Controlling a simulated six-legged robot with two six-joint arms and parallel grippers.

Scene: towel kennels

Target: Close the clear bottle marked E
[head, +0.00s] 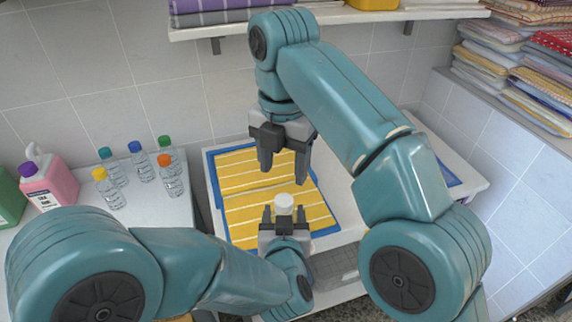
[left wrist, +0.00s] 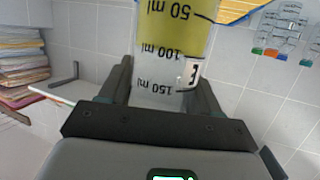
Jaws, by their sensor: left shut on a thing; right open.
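The clear bottle marked E (left wrist: 160,68) stands between the fingers of my left gripper (head: 284,213), which is shut on it. In the left wrist view its printed volume marks read upside down, the E label faces right, and its far part looks yellow; I cannot tell if that is liquid or the towel behind. In the head view only a white round top (head: 284,201) shows above the fingers; I cannot tell whether it is a cap. My right gripper (head: 283,162) is open and empty, fingers pointing down, a little above and apart from the white top.
A yellow striped towel (head: 262,172) with a blue border lies behind the grippers. At left, several small clear bottles with coloured caps (head: 141,163) and a pink jug (head: 50,184) stand on a white counter. Folded cloths (head: 515,65) are stacked at right.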

